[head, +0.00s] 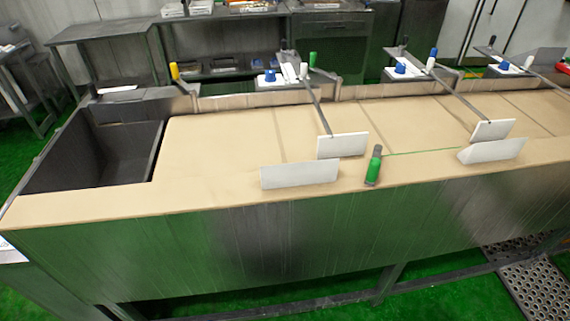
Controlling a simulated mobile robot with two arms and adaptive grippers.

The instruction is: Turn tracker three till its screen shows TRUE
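No tracker can be told by number, and no screen text such as TRUE is readable. White blank-looking plates stand on the tan bench top: a front left plate (300,174), a plate on a rod behind it (342,145), another rod plate (492,130) and a front right plate (492,151). Along the back edge are small stations with blue knobs, at the left (270,75), middle (400,69) and right (504,65), with white cylinders beside them. Neither of my grippers is in view.
The long tan bench (215,150) has a dark sink (95,155) at its left end. A green and grey tool (374,167) lies near the front edge, with a thin green line running right. Grey tables (100,32) stand behind. The floor is green.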

